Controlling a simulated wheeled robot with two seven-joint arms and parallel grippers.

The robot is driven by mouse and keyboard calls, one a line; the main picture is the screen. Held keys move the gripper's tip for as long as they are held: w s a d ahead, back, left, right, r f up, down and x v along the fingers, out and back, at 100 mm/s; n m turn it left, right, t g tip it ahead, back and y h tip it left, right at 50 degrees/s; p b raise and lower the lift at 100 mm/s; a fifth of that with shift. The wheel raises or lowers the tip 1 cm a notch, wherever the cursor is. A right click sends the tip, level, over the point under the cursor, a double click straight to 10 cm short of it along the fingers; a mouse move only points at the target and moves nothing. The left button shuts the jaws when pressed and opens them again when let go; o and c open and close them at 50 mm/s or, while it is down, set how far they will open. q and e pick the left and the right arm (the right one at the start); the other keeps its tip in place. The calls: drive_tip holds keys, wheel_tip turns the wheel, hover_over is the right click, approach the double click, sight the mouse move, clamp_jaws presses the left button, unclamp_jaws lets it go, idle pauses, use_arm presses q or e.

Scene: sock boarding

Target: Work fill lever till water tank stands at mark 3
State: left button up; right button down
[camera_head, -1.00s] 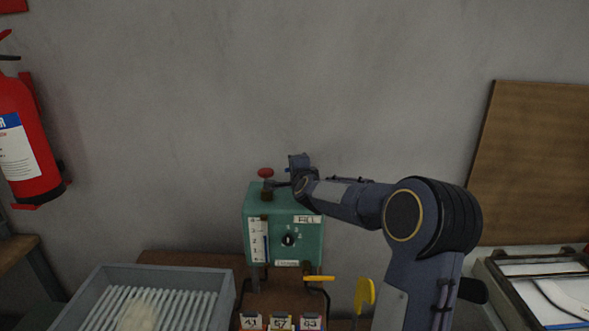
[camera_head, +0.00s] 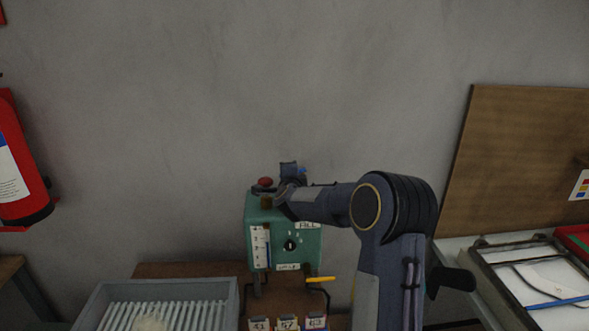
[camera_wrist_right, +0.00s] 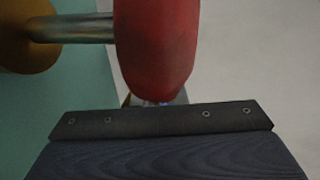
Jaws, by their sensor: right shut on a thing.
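The green water tank box (camera_head: 312,246) stands against the wall. Its white gauge strip (camera_head: 259,245) carries marks on the front; the water level is too small to read surely. The fill lever's red knob (camera_head: 265,182) rises above the box's top left. My right gripper (camera_head: 268,189) is at the knob and shut on it. In the right wrist view the red knob (camera_wrist_right: 155,45) fills the upper middle, on a metal rod from a brass-coloured part (camera_wrist_right: 22,35). One dark finger lies just below the knob; the other is not seen. My left gripper is not in view.
A grey ribbed tray (camera_head: 232,296) stands at the lower left. A yellow handle (camera_head: 320,279) juts below the box, above several numbered tags (camera_head: 288,324). A fire extinguisher (camera_head: 20,175) hangs at left. A wooden board (camera_head: 520,160) and a framed tray (camera_head: 484,270) are at right.

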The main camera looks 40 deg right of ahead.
drive_tip(key=shift+w+r+m+g+h+p, duration=0.25)
drive_tip(key=shift+r+m+g+h+p, duration=0.05)
drive_tip(key=shift+h+p, duration=0.15)
drive_tip(key=shift+w+a+m+p, duration=0.1)
drive_tip(key=shift+w+m+p, duration=0.05)
drive_tip(key=shift+m+p, duration=0.15)
drive_tip(key=shift+d+f+g+h, duration=0.2)
drive_tip(key=shift+d+g+h, duration=0.05)
drive_tip(key=shift+g+h, duration=0.2)
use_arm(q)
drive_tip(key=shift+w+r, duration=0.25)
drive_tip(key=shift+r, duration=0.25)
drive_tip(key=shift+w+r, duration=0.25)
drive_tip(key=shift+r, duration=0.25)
use_arm(e)
drive_tip(key=shift+a, duration=0.1)
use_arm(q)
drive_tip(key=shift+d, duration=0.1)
use_arm(e)
drive_tip(key=c, duration=1.5)
unclamp_jaws()
drive_tip(key=shift+f, duration=0.1)
